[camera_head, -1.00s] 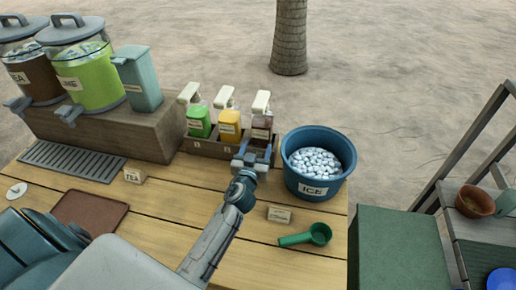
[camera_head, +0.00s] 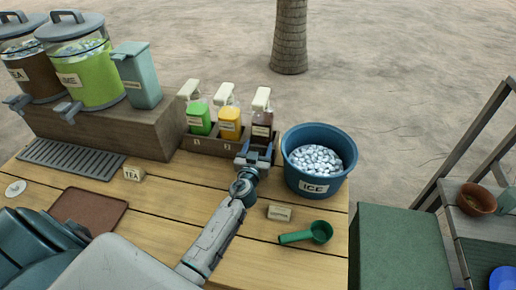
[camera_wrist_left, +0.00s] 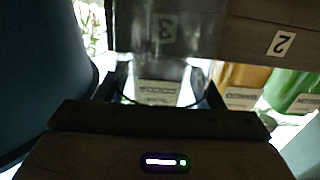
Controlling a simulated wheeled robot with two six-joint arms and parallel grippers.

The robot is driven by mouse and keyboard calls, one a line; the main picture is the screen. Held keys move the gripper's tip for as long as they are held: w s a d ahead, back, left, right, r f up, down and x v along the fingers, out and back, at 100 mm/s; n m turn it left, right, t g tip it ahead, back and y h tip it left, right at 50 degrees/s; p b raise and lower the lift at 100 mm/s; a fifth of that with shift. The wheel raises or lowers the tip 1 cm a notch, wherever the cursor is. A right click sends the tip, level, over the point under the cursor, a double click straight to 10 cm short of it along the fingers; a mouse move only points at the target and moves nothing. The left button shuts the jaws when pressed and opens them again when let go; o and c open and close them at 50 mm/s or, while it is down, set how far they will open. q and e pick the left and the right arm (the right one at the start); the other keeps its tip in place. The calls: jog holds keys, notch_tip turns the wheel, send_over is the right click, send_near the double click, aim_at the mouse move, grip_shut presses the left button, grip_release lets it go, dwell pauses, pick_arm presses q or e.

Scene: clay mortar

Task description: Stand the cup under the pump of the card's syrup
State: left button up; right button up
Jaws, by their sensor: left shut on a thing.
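My left gripper (camera_head: 254,154) is in front of the right end of the syrup rack. In the left wrist view the gripper (camera_wrist_left: 160,98) is shut on a clear cup (camera_wrist_left: 150,75), at the rack's number 3. The cup is hard to make out in the head view. Three pump bottles stand in the rack (camera_head: 190,145): green syrup (camera_head: 199,121), yellow syrup (camera_head: 229,124) and dark brown syrup (camera_head: 262,123), each with a white pump. The brown one is nearest my gripper. A small card (camera_head: 279,213) lies right of my arm, its text too small to read. My right gripper is not in view.
A blue ice bucket (camera_head: 318,188) stands close to the right of my gripper. A green scoop (camera_head: 308,234) lies in front of it. A TEA sign (camera_head: 133,174), a drip grate (camera_head: 70,158) and a brown tray (camera_head: 90,215) are at left.

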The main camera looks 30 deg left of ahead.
pick_arm(q)
jog(key=o, duration=1.2)
jog(key=shift+r, duration=0.1)
jog(key=b+v, duration=0.2)
jog(key=v, duration=1)
jog(key=shift+b, duration=0.35)
jog(key=shift+d, duration=0.1)
